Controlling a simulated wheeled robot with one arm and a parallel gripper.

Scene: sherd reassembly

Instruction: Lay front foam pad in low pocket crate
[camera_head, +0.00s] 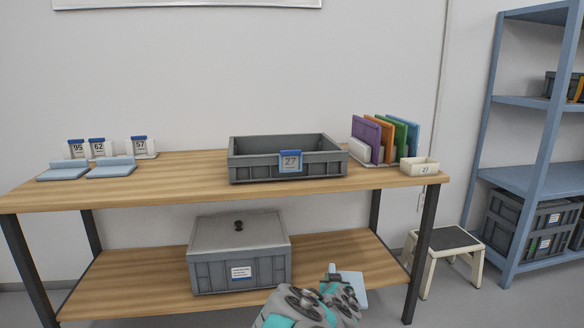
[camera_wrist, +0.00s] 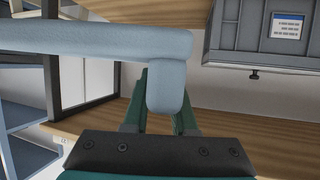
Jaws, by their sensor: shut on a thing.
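My gripper (camera_head: 338,288) is low at the front of the bench, near the right part of the lower shelf. It is shut on a light blue foam pad (camera_head: 352,286). In the wrist view the pad (camera_wrist: 95,46) is a long bar with a short stem between my green fingers (camera_wrist: 163,100). An open grey crate (camera_head: 330,164) tagged 27 stands on the bench top; its inside floor is mostly hidden. A grey lidded crate (camera_head: 240,262) stands on the lower shelf. I cannot tell by sight which is the low pocket crate.
Two similar light blue pads (camera_head: 110,170) lie at the bench's left, before number cards (camera_head: 98,147). Coloured panels (camera_head: 385,137) in a rack and a small white box (camera_head: 419,166) stand at the right. A step stool (camera_head: 449,240) and blue shelving (camera_head: 510,178) are further right.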

